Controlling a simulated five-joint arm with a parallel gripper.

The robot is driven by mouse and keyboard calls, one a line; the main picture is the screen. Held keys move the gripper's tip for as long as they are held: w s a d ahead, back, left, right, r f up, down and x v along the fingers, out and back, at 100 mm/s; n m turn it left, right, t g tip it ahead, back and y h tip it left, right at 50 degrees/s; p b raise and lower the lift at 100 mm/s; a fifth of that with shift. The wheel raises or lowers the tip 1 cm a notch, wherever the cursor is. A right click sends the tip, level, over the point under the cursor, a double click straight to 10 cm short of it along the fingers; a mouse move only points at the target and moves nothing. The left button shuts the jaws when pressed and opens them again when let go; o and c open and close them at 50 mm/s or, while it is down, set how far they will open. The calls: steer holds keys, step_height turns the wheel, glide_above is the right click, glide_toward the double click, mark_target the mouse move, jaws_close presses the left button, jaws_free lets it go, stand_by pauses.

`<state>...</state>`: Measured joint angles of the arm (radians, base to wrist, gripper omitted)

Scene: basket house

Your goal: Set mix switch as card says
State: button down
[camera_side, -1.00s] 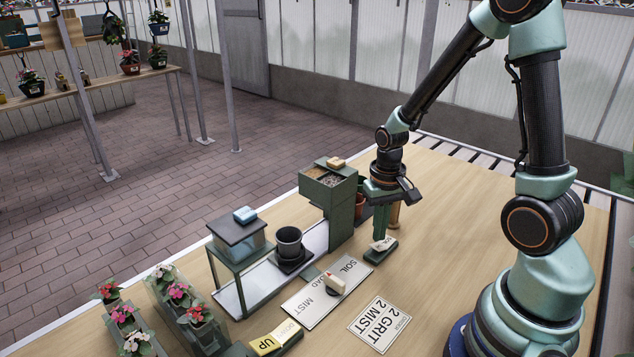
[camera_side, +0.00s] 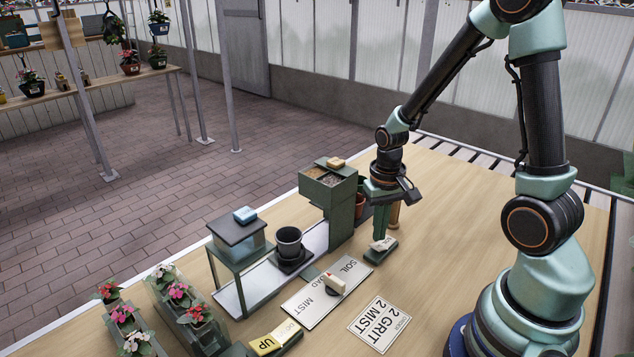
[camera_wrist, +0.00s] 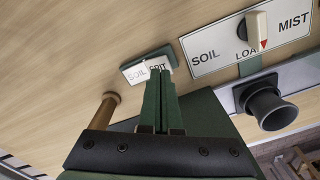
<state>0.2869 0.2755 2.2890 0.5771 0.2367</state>
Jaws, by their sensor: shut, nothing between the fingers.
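The mix switch (camera_side: 382,246) is a small white rocker on a dark green base. My gripper (camera_side: 379,237) is shut and empty, pointing down. Its fingertips (camera_wrist: 160,78) are at the GRIT half and cover part of that word; they look to be touching it. A white card (camera_side: 379,325) lies flat on the table and reads 2 GRIT, 2 MIST.
A SOIL/LOAD/MIST plate with a selector knob (camera_side: 334,284) is left of the switch. The green hopper (camera_side: 328,200), black pot (camera_side: 289,243) and lidded tank (camera_side: 237,235) stand behind. A yellow UP switch (camera_side: 268,343) is in front. A wooden peg (camera_wrist: 104,107) stands beside my gripper. The right tabletop is clear.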

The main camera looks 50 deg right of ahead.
steer(key=shift+f, duration=1.2)
stand_by(1.1)
steer(key=shift+r, duration=3.55)
step_height(320, 180, up, 7)
steer(key=n+t, duration=0.2)
glide_above(377, 246)
steer(key=a, duration=0.3)
steer(key=s+a+r+n+t, duration=0.2)
steer(key=a+r+n+t, duration=0.1)
steer(key=r, duration=0.5)
steer(key=a+n, duration=0.1)
steer(key=a, duration=0.1)
steer(key=shift+a+t, duration=0.3)
steer(key=shift+a, duration=0.1)
